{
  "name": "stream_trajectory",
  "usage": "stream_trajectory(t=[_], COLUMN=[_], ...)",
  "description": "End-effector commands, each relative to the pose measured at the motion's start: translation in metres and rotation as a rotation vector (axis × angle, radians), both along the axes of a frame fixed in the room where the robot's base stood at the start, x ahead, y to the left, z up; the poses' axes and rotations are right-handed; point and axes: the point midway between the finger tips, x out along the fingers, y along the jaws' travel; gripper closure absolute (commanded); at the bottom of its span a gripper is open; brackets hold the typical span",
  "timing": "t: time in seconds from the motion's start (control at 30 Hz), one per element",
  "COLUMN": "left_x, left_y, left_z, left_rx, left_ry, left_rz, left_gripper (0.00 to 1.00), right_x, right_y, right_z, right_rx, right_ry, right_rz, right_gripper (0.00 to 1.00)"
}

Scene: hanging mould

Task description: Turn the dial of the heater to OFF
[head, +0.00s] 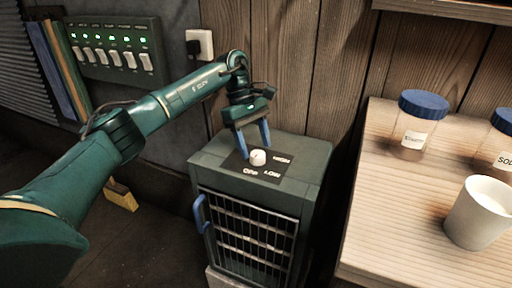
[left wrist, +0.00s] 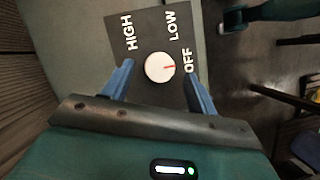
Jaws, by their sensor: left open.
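The heater (head: 205,165) is a dark green box with a barred front, standing against the wood wall. On its top a black plate (head: 284,169) carries the words HIGH, LOW and OFF around a round white dial (head: 258,158). My left gripper (head: 256,150) reaches down over the heater's top. Its blue fingers are open, one on each side of the dial, with gaps showing. Contact cannot be told. My right gripper is not in view.
A wooden table (head: 385,240) at the right holds a white cup (head: 478,215) and blue-lidded jars (head: 420,125). A switch panel (head: 110,50) with green lights and a wall socket (head: 200,44) are behind my arm.

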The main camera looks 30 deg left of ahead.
Motion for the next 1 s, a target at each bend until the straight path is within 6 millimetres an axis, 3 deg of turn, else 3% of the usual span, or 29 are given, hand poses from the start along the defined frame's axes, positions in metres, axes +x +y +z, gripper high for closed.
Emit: stream_trajectory(t=[0.3, 0.5, 1.0], left_x=[0.010, 0.014, 0.015], left_y=[0.025, 0.036, 0.040], left_z=[0.070, 0.097, 0.104], left_rx=[-0.001, -0.001, 0.000], left_ry=[-0.003, -0.003, 0.000], left_rz=[0.002, 0.001, -0.001], left_gripper=[0.42, 0.42, 0.42], right_x=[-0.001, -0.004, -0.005], right_y=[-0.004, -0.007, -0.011], right_z=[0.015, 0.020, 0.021], right_rx=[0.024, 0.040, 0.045], right_ry=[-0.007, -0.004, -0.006], right_rz=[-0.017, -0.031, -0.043], right_gripper=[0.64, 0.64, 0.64])
